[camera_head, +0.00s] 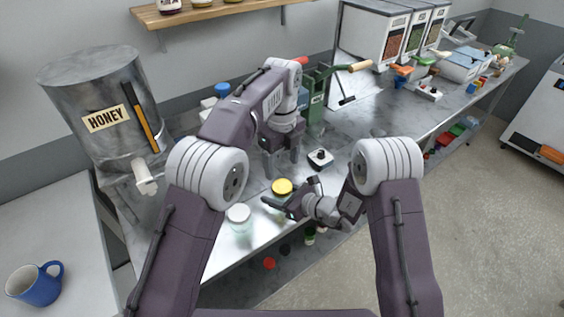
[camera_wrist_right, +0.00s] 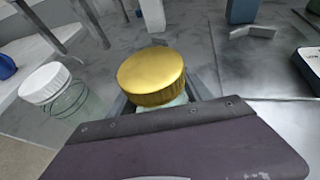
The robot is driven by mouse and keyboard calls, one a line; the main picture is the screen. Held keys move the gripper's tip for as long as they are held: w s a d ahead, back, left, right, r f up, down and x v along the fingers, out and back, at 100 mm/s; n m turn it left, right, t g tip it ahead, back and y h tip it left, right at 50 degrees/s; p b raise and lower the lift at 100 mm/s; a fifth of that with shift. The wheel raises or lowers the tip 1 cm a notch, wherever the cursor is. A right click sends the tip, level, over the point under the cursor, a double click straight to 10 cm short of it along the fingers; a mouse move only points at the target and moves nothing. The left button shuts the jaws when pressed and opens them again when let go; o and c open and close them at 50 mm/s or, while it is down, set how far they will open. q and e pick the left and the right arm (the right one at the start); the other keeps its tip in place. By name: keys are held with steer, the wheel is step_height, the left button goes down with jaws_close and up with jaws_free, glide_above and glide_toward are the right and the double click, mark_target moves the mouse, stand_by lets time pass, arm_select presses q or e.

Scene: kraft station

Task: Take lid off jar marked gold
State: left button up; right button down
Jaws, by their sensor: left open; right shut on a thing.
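The jar with the gold lid (camera_head: 282,187) stands on the metal bench. In the right wrist view its gold lid (camera_wrist_right: 152,77) is on the jar, with a little pale glass (camera_wrist_right: 172,103) below. My right gripper (camera_head: 276,203) is shut on this jar, below the lid. My left gripper (camera_head: 281,164) is open and empty, pointing down behind the jar and apart from it. Any marking on the jar is hidden or too small to read.
A white-lidded glass jar (camera_head: 239,214) stands left of the gold-lidded one and shows in the right wrist view (camera_wrist_right: 45,83). A small black-and-white device (camera_head: 320,158) sits to the right. A honey tank (camera_head: 95,80) and a green press (camera_head: 316,92) stand further back.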

mark_target(282, 186)
arm_select(q)
steer(key=shift+f+m, duration=0.1)
steer(key=shift+m, duration=0.5)
step_height(282, 186, down, 8)
steer(key=shift+r, duration=0.1)
steer(key=c, duration=1.5)
steer(key=shift+o, duration=0.2)
steer(key=n, duration=0.7)
steer(key=shift+n, duration=0.4)
steer(key=n, duration=0.5)
steer(key=shift+n, duration=0.4)
steer(key=o, duration=1.5)
